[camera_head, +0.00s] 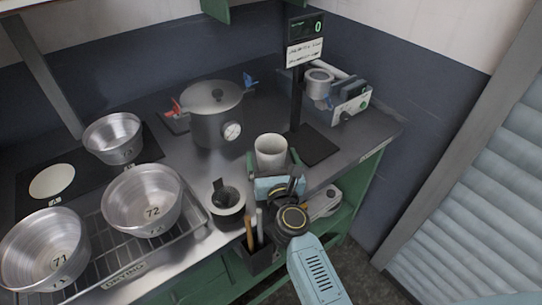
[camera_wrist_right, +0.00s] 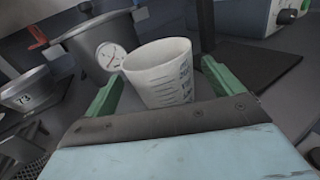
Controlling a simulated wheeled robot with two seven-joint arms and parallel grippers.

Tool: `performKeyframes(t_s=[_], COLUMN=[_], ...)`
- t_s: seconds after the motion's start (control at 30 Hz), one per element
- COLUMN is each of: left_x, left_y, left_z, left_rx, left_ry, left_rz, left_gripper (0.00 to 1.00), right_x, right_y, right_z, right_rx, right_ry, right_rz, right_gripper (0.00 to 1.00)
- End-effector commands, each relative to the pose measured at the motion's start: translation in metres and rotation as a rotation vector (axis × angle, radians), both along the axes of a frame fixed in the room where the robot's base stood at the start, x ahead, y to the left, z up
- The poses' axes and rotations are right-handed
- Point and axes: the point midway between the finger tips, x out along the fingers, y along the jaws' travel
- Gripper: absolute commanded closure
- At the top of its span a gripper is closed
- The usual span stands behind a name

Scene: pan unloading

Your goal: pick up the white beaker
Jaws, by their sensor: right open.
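The white beaker (camera_head: 270,150) stands upright on the dark bench near its front edge. It also shows in the right wrist view (camera_wrist_right: 161,72), with blue-grey markings on its side. My right gripper (camera_head: 272,163) is open, with its green fingers on either side of the beaker. In the right wrist view the right gripper (camera_wrist_right: 160,85) has gaps between both fingers and the beaker, so no grip on it shows. The beaker's lower part is hidden behind the gripper in the head view. My left gripper is not in view.
A pot with a dial (camera_head: 217,118) stands behind and left of the beaker. Metal bowls (camera_head: 142,199) sit on a drying rack at the left. A dark cup (camera_head: 226,200) and a pen holder (camera_head: 258,256) are close to my right arm. A scale post (camera_head: 297,95) rises behind.

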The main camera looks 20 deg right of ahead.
Motion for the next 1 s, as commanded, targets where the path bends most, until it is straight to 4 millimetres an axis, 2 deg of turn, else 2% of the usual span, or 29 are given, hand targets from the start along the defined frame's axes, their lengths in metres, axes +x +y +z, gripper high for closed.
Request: performKeyframes(t_s=[0.1,0.2,0.47,0.83,1.0], left_x=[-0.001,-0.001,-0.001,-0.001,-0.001], left_y=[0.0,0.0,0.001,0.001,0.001], left_z=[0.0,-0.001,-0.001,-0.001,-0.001], left_rx=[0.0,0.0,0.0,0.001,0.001], left_ry=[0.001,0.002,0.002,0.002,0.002], left_rz=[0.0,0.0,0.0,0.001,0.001], left_gripper=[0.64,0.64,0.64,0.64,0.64], right_x=[0.018,0.026,0.028,0.028,0.028], right_y=[-0.002,-0.003,-0.004,-0.004,-0.004], right_z=[0.001,0.001,0.0,0.0,0.001], right_rx=[-0.001,0.0,0.001,0.001,0.001], right_ry=[-0.002,-0.001,0.001,0.0,0.0], right_rz=[0.0,0.0,-0.001,0.0,0.0], right_gripper=[0.08,0.08,0.08,0.55,0.57])
